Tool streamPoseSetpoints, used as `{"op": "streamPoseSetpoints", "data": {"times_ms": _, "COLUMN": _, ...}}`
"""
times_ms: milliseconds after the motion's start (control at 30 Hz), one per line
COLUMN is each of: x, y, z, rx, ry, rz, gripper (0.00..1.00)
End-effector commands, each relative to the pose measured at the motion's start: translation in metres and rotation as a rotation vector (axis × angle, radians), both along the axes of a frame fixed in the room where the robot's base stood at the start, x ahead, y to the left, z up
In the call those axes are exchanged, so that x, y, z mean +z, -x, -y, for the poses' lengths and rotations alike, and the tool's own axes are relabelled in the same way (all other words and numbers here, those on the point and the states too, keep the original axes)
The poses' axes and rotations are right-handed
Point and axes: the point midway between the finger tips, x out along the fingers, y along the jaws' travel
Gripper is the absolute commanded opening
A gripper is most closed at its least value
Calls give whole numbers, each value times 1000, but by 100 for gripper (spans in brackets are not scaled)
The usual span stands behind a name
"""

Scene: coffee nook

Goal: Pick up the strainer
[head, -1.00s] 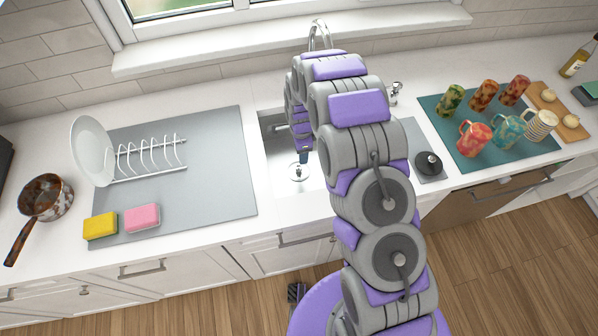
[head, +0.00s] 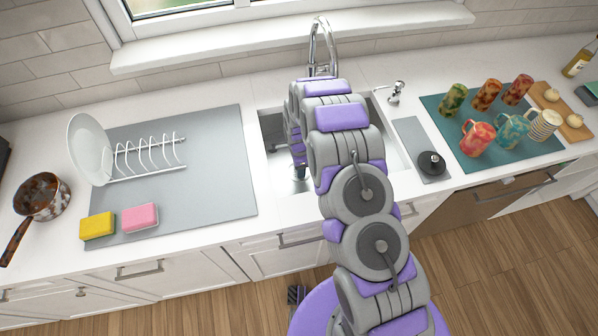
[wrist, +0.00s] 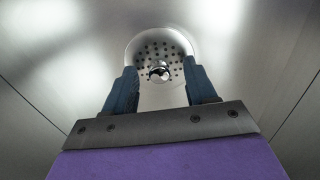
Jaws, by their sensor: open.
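The strainer (wrist: 160,48) is a round metal disc with several small holes and a shiny central knob, lying in the bottom of the sink in the wrist view. My gripper (wrist: 161,68) is open above it, with one dark blue finger on each side of the knob. Nothing is held. Whether the fingertips touch the strainer, I cannot tell. In the head view my gripper (head: 299,172) reaches down into the sink (head: 265,127), and my arm and gripper mostly hide the strainer.
A tall faucet (head: 331,45) stands behind the sink. A black stopper-like piece (head: 431,163) sits on a grey mat to the right, near several mugs (head: 477,138). A dish rack (head: 150,157), sponges (head: 139,217) and a pan (head: 40,198) are at left.

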Motion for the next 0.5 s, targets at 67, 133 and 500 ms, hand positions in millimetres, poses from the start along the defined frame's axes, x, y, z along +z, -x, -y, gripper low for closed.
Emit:
{"op": "streamPoseSetpoints", "data": {"times_ms": 67, "x": 0, "y": 0, "z": 0, "rx": 0, "ry": 0, "rz": 0, "gripper": 51}}
{"op": "streamPoseSetpoints", "data": {"times_ms": 133, "x": 0, "y": 0, "z": 0, "rx": 0, "ry": 0, "rz": 0, "gripper": 45}}
{"op": "streamPoseSetpoints", "data": {"times_ms": 500, "x": 0, "y": 0, "z": 0, "rx": 0, "ry": 0, "rz": 0, "gripper": 9}}
